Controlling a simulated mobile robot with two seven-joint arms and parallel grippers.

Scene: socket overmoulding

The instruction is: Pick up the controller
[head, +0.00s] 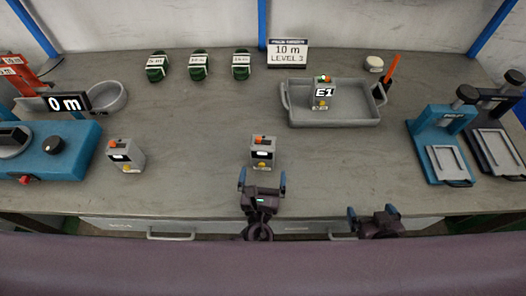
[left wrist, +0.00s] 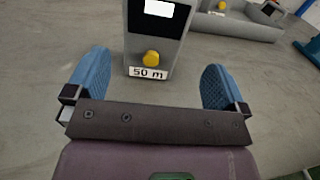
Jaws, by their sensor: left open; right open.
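A grey controller (head: 262,153) with an orange switch and a yellow button stands upright near the middle of the bench. In the left wrist view the controller (left wrist: 158,35) carries a "50 m" label, and its top is cut off. Similar controllers stand at the left (head: 125,156) and in the grey tray (head: 323,95), the latter marked "E1". My left gripper (head: 262,177) is open just in front of the middle controller. Its blue fingers (left wrist: 153,82) are spread wider than the controller, with nothing between the tips. My right gripper (head: 373,212) is open and empty at the bench's front edge.
The grey tray (head: 335,122) stands at the back right, with a "10 m LEVEL 3" sign (head: 288,53) behind. Several green coils (head: 198,64) lie at the back. A blue machine (head: 70,162) is left; blue and dark presses (head: 437,143) are right. Bench around the middle controller is clear.

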